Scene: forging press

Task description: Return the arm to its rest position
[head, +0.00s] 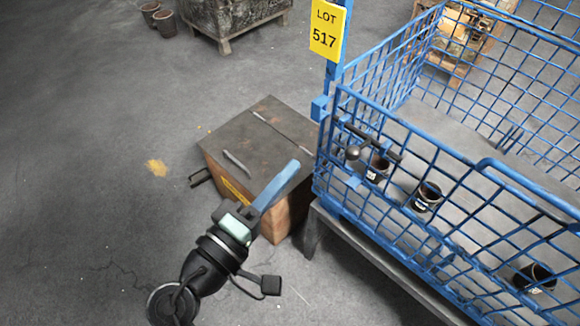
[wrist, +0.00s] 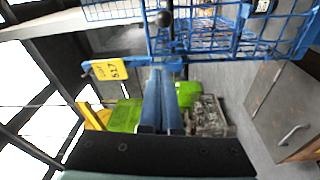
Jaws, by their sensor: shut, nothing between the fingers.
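My gripper (head: 287,176) is shut and empty, its blue fingers pressed together. In the head view it is raised over the near right part of a dark-topped wooden crate (head: 225,140), to the left of a blue wire cage (head: 405,135). In the wrist view the closed blue fingers (wrist: 162,100) point up the picture towards the blue cage (wrist: 220,35). A yellow "LOT 517" sign (head: 327,28) hangs on the cage's post and also shows in the wrist view (wrist: 109,70). No rest mount for the arm is visible.
Small dark cups (head: 427,196) sit inside the cage near its front mesh. A lever with a black ball knob (head: 352,153) sticks out at the cage corner. The crate also shows in the wrist view (wrist: 285,105). Open grey floor (head: 90,190) lies to the left.

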